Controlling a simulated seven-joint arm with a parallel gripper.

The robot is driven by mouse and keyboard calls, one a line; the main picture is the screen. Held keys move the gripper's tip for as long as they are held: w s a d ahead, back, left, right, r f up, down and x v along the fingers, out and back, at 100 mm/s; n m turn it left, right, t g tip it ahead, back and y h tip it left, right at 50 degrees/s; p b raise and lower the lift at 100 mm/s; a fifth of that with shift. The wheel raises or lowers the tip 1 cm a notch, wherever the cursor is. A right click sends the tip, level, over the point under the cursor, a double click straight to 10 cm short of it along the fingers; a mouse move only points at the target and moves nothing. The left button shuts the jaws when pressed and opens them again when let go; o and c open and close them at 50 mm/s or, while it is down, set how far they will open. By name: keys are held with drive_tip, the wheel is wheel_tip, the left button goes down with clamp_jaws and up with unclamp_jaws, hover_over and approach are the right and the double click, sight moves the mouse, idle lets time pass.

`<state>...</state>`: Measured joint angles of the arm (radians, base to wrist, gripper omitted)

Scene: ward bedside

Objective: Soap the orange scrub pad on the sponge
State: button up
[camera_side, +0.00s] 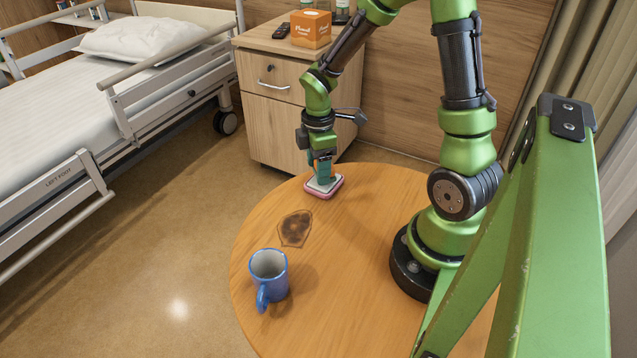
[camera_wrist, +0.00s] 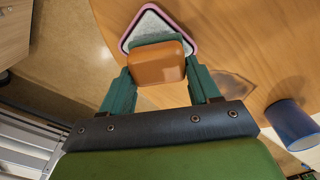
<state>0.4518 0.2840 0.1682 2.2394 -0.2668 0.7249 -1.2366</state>
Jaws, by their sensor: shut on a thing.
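My gripper (camera_side: 322,177) is over the far edge of the round table, its teal fingers pointing down. In the wrist view the fingers are closed on both sides of a small block, the sponge (camera_wrist: 158,66). It shows an orange face with a grey-green layer along its far edge. Just beyond and below it is a pink-rimmed dish (camera_wrist: 128,36) with a pale, speckled inside. In the side view this dish (camera_side: 332,191) lies flat on the table under my gripper. I cannot tell whether the block touches it. No separate soap is clear.
A dark brown stain (camera_side: 296,229) marks the table (camera_side: 345,290). A blue mug (camera_side: 268,275) stands nearer the front left. A bedside cabinet (camera_side: 275,85) with an orange box (camera_side: 311,29) stands behind, and a bed (camera_side: 60,120) is at left.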

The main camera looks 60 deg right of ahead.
drive_tip(key=shift+f, duration=0.55)
idle(1.1)
drive_tip(key=shift+r, duration=3.55)
